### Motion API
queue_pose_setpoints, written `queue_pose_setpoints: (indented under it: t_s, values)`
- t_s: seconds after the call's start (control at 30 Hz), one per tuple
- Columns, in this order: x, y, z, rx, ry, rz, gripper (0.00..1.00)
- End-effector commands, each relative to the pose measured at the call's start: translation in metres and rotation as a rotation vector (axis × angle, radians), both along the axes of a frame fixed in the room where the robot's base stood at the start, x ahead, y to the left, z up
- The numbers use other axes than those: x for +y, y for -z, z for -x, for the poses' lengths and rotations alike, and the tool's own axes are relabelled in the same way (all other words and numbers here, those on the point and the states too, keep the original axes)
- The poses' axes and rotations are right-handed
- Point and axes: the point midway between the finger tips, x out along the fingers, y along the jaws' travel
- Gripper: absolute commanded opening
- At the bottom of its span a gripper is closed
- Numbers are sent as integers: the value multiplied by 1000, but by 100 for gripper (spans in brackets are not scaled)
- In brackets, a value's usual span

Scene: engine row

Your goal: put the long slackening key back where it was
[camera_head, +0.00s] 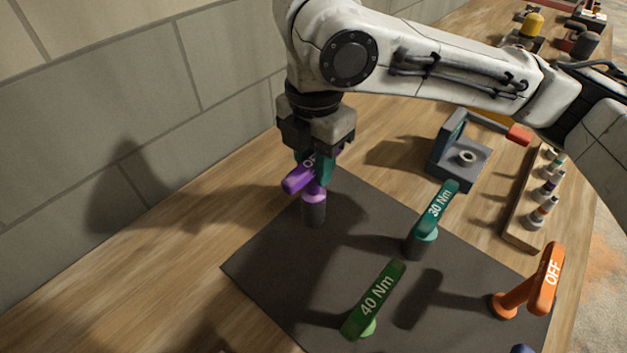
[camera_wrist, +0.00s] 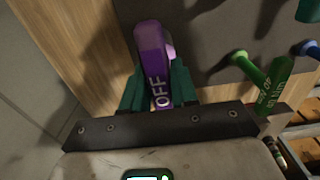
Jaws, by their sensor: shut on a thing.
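My gripper (camera_head: 314,172) is shut on a purple T-handled key marked OFF (camera_head: 313,196). The key hangs upright with its dark grey socket end down, over the far left corner of the dark mat (camera_head: 270,262). I cannot tell whether its lower end touches the mat. In the wrist view the purple key (camera_wrist: 150,45) sits between my teal fingers, its handle reaching away from the wrist. A second key marked OFF, orange (camera_head: 546,282), is at the mat's right edge. I cannot tell from the pictures which OFF key is the long one.
A teal 30 Nm key (camera_head: 436,212) and a green 40 Nm key (camera_head: 374,302) stand on the mat. A grey fixture (camera_head: 461,165) and a wooden rack (camera_head: 527,215) with several small sockets stand behind. A block wall (camera_head: 120,125) rises close on the left.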

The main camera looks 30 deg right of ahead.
Motion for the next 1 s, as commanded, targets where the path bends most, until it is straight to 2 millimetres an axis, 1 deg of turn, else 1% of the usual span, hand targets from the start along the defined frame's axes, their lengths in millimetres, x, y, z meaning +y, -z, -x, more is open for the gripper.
queue_pose_setpoints:
  t_s: [0.13, 0.3, 0.4, 0.63, 0.77, 0.8, 1.0]
  values:
    - [0, 8, 0, -2, 0, -2, 0]
    - [0, 30, 0, -1, 1, -1, 0]
    - [0, 38, 0, -2, 1, -1, 0]
    - [0, 38, 0, -3, 0, -1, 0]
    - [0, 42, 0, -2, 0, -1, 0]
    - [0, 42, 0, 0, 0, 0, 30]
    - [0, 42, 0, 0, 0, 0, 49]
